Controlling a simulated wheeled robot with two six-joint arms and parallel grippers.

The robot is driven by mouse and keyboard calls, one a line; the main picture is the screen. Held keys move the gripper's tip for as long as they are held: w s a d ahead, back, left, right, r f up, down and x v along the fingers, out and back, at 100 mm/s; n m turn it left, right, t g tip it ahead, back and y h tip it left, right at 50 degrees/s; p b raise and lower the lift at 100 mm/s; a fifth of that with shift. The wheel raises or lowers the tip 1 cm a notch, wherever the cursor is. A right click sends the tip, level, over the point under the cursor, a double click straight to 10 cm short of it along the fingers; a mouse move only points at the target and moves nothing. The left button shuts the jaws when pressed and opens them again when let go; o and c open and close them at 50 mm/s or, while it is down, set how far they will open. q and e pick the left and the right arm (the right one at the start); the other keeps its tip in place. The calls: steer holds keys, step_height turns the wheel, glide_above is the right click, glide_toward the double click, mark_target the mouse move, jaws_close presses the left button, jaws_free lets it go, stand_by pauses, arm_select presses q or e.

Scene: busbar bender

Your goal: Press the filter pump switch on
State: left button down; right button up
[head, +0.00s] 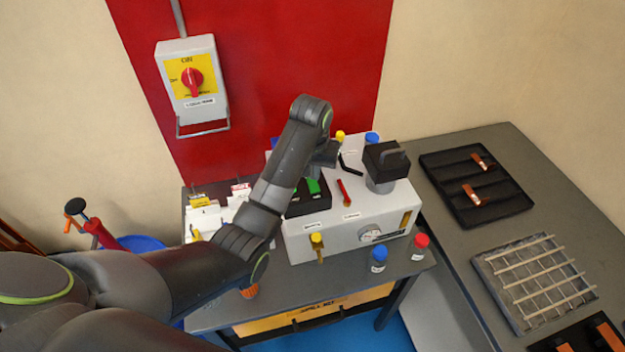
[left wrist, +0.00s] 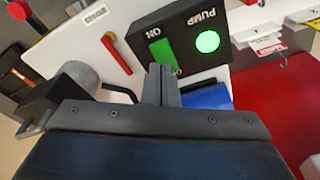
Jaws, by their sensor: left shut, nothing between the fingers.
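The filter pump switch is a green rocker (left wrist: 163,53) marked ON, on a black box (left wrist: 192,22) labelled PUMP. A round lamp (left wrist: 208,42) beside it glows bright green. In the head view the black box (head: 308,206) sits on top of a white machine (head: 340,238), with the green rocker (head: 313,186) partly beside my arm. My left gripper (head: 326,158) is shut and empty above the machine, just behind the box. In the left wrist view its fingertips (left wrist: 161,72) overlap the rocker's lower end; I cannot tell whether they touch. My right gripper is not in view.
A red lever (head: 344,192) and a black-topped cylinder (head: 386,160) stand on the machine, right of the box. A yellow valve (head: 317,245) is on its front. Blue (head: 378,258) and red-capped (head: 420,246) bottles stand in front. A red rotary switch (head: 191,79) hangs on the wall.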

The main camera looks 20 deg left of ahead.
mark_target(314, 188)
arm_select(q)
step_height(314, 188, up, 4)
steer(key=shift+f, duration=0.2)
stand_by(0.7)
